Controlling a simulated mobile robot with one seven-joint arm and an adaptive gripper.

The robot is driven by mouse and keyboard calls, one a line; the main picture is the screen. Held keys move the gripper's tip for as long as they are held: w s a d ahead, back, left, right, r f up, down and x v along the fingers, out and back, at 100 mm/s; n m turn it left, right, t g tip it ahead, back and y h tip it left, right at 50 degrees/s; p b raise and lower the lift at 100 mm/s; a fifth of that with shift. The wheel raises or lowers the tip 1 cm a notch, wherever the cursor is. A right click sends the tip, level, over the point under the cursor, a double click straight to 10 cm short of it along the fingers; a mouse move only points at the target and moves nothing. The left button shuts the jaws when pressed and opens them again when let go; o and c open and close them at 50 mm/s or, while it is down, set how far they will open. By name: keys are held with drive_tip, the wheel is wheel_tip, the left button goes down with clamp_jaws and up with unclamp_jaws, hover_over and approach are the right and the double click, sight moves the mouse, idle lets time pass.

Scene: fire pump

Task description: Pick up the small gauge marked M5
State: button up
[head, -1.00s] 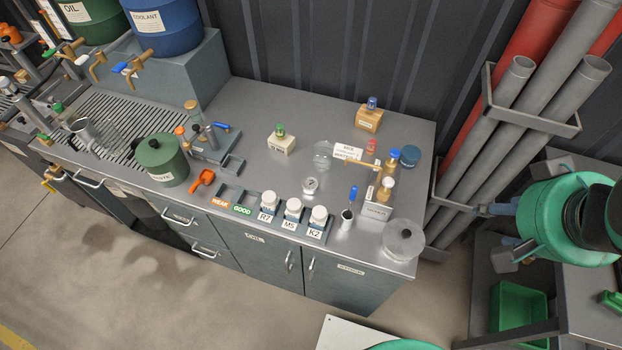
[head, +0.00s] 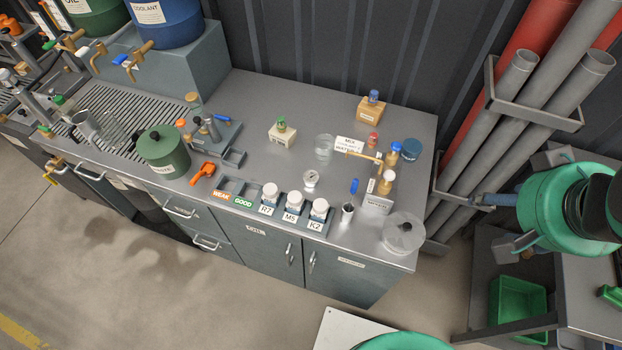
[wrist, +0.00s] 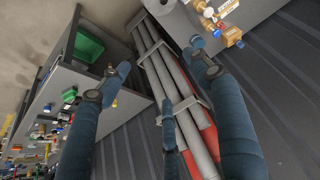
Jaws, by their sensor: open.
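The piece marked M5 (head: 294,200) is a small white-topped, round item in the front rack (head: 318,228) on the grey bench. It stands upright between similar pieces marked R7 (head: 269,192) and K2 (head: 319,208). A small round dial (head: 311,179) sits apart behind the rack. My gripper (wrist: 157,65) shows in the wrist view with its blue fingers spread and nothing between them. It is away from the M5 piece, over the area of pipes and wall right of the bench. The M5 piece cannot be made out in the wrist view.
Beside the rack are a small metal cup (head: 347,212), a glass dish (head: 403,233) and brass-fitted bottles (head: 386,182). A green pot (head: 162,152) and an orange item (head: 203,173) are to the left. Pipes (head: 500,110) lean at right. The bench's front edge is near the rack.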

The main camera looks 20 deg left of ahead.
drive_tip(key=w+a+f+n+g, duration=0.2)
drive_tip(key=w+a+f+n, duration=0.1)
drive_tip(key=w+a+n, duration=0.6)
drive_tip(key=w+a+f+n+g, duration=0.1)
drive_tip(key=w+a+f+n, duration=0.2)
drive_tip(key=w+a+n, duration=0.55)
drive_tip(key=w+a+f+n+g, duration=0.2)
drive_tip(key=w+a+f+n, duration=0.2)
drive_tip(key=a+f+n, duration=1.1)
drive_tip(key=a+f+p, duration=0.1)
drive_tip(key=a+f, duration=0.4)
drive_tip(key=a, duration=0.3)
drive_tip(key=shift+a+f+g, duration=0.25)
drive_tip(key=shift+f+g, duration=0.05)
drive_tip(key=shift+f, duration=0.05)
drive_tip(key=shift+f+n, duration=0.1)
drive_tip(key=shift+n, duration=0.15)
drive_tip(key=b, duration=0.1)
hover_over(311, 177)
drive_tip(key=shift+f, duration=4.25)
